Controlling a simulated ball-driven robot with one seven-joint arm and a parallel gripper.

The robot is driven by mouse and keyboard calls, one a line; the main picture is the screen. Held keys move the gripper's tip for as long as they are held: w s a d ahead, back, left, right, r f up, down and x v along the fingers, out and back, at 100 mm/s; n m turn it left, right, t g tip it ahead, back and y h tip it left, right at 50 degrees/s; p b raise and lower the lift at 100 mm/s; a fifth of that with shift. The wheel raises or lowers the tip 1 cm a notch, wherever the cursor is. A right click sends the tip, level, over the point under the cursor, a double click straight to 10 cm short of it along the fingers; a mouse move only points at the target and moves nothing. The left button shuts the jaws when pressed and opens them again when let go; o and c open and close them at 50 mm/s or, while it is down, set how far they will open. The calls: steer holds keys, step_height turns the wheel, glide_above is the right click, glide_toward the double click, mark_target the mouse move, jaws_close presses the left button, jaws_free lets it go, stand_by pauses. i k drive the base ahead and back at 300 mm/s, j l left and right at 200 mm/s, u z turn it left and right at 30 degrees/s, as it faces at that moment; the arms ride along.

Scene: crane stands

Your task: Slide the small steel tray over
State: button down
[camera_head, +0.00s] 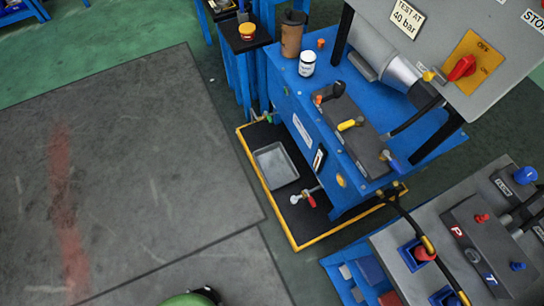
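A small grey steel tray (275,166) lies on the black base plate with a yellow edge (290,222), at the foot of the blue stand. It sits towards the left side of that plate, below a small green-handled valve (268,117). A red-handled valve (309,199) sticks out from the stand to the tray's lower right, apart from it. My gripper is not in view.
The blue stand (335,150) rises right beside the tray and carries a white jar (307,63), a brown cup (292,33) and levers. A grey bench (450,245) stands at lower right. Dark floor mats (130,160) lie clear at left.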

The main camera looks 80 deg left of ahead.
mark_target(278, 170)
steer(key=k+l+u, duration=0.1)
steer(key=k+u, duration=0.4)
steer(key=k, duration=0.65)
steer(key=u, duration=0.95)
steer(key=i+j+z, duration=0.2)
steer(key=i+j, duration=0.7)
steer(key=i+j+z, duration=0.2)
steer(key=i+j, duration=0.8)
